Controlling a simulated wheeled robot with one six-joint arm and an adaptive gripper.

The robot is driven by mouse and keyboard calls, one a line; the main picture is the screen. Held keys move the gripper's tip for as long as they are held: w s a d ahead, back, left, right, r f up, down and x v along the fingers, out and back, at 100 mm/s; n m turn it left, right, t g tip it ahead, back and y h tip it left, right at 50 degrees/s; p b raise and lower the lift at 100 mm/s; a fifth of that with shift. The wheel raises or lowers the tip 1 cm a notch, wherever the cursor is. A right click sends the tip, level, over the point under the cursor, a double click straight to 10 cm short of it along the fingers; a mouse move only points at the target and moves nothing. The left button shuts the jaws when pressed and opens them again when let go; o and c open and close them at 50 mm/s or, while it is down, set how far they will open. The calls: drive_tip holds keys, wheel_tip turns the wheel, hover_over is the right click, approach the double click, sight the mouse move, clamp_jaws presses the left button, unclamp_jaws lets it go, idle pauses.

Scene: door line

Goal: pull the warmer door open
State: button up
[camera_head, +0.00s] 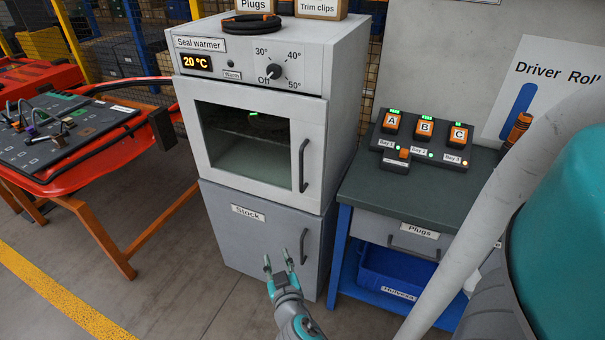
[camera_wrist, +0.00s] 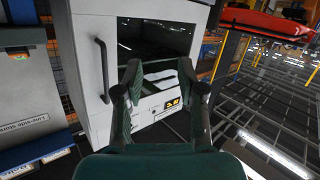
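The seal warmer (camera_head: 345,65) is a pale cabinet with a 20 °C display and a knob at Off. Its door (camera_head: 311,125) has a dark window and looks shut. The dark vertical door handle (camera_head: 303,165) is on the door's right side. My gripper (camera_head: 278,262) is open and empty, in front of the grey Stock door (camera_head: 235,228), below and left of the warmer handle and apart from it. In the wrist view, which looks upside down, a dark handle (camera_wrist: 102,70) is left of my open gripper fingers (camera_wrist: 160,78); the window is behind them.
The Stock door has its own handle (camera_head: 304,248). A bench (camera_head: 385,180) with a Plugs drawer and orange switches stands close on the right. A red table (camera_head: 100,160) stands left. Floor is clear front left.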

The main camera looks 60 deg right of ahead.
drive_tip(key=w+d+r+m+g+h, duration=0.2)
drive_tip(key=d+r+m+h, duration=0.1)
drive_tip(key=d+r, duration=0.3)
drive_tip(key=m+g+h, duration=0.3)
drive_tip(key=m+g, duration=0.1)
approach(301, 173)
drive_tip(key=x, duration=1)
drive_tip(key=shift+w+d+f, duration=0.1)
drive_tip(key=shift+w+d, duration=0.05)
drive_tip(key=shift+d, duration=0.2)
clamp_jaws()
